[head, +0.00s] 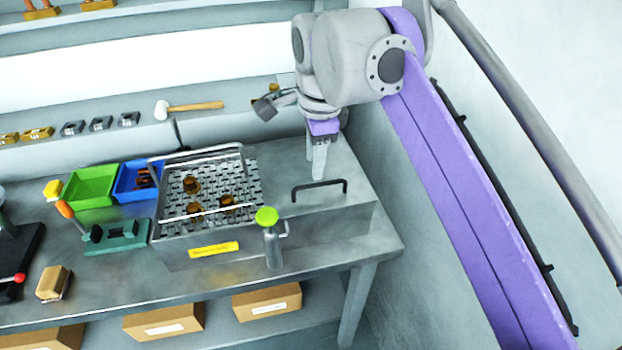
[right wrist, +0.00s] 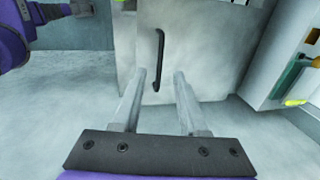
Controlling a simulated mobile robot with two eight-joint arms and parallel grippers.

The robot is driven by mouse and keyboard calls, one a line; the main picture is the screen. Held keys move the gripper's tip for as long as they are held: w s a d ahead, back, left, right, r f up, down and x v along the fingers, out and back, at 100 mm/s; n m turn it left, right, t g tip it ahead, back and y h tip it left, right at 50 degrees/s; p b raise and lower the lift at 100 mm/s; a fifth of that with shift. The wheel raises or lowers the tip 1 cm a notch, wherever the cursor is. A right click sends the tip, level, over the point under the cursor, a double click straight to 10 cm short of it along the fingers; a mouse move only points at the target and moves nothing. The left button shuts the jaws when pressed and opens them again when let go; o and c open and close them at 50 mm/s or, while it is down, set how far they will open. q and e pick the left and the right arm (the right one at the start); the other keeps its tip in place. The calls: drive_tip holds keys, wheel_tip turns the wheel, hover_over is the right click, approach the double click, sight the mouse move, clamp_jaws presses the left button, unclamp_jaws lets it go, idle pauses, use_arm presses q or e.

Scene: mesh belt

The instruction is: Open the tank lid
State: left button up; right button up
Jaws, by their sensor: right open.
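The tank (head: 180,256) is a grey metal box on the bench with a yellow label on its front. The flat grey lid (head: 335,207) lies over its right part and bears a black bar handle (head: 320,188). In the right wrist view the handle (right wrist: 158,60) shows ahead of the fingertips, upright in the picture. My right gripper (head: 319,172) points down near the far side of the lid, behind the handle. In the right wrist view its fingers (right wrist: 163,78) are apart with nothing held; I cannot tell the exact gap to the handle. My left gripper is not in view.
A mesh basket (head: 165,205) with brown parts sits at the tank's left. Green (head: 90,188) and blue bins (head: 130,193) are at left. A mallet (head: 195,106) lies on the rear ledge. The wall is close at right.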

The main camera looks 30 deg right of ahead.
sight(312, 185)
drive_tip(key=f, duration=0.3)
drive_tip(key=w+f, duration=0.1)
drive_tip(key=f, duration=0.2)
drive_tip(key=shift+w+d+b, duration=0.1)
drive_tip(key=shift+d+b, duration=0.05)
drive_tip(key=shift+b, duration=0.25)
drive_tip(key=shift+c, duration=0.3)
clamp_jaws()
idle(0.7)
